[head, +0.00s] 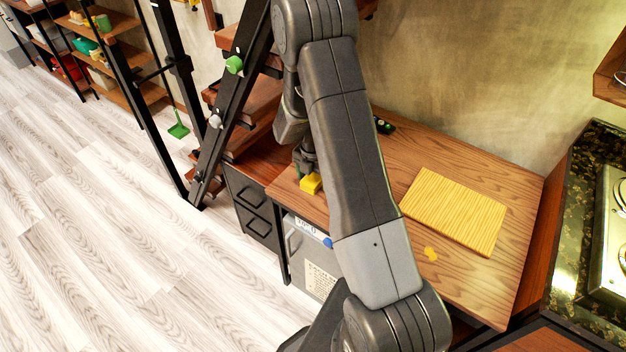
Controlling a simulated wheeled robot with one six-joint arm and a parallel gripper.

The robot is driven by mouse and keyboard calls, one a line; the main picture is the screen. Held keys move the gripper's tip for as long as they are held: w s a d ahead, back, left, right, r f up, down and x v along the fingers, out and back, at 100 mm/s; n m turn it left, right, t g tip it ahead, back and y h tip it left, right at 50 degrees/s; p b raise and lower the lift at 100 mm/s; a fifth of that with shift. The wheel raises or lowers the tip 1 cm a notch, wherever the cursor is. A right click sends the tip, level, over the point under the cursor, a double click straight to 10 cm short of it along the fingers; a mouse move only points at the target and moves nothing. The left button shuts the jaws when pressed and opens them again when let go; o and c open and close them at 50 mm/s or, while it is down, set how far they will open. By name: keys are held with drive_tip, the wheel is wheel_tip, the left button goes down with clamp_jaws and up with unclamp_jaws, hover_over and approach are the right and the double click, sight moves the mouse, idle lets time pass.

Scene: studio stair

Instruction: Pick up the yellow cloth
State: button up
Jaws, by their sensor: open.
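A small bright yellow piece (311,184), which looks like the folded yellow cloth, lies at the left end of the wooden counter, near its front edge. My gripper (304,172) points down right at it, with the fingertips close to its back left side. The gripper is open. My arm and the yellow piece hide part of the fingers, so I cannot tell whether they touch it or reach around it.
A yellow striped board (455,210) lies on the right of the wooden counter (500,277). A dark object (384,125) is near the wall. Stairs (252,112) rise at left.

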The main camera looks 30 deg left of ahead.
sight(313, 178)
drive_tip(key=shift+c, duration=0.2)
drive_tip(key=c, duration=1)
wheel_tip(313, 178, up, 10)
drive_tip(key=shift+b, duration=0.65)
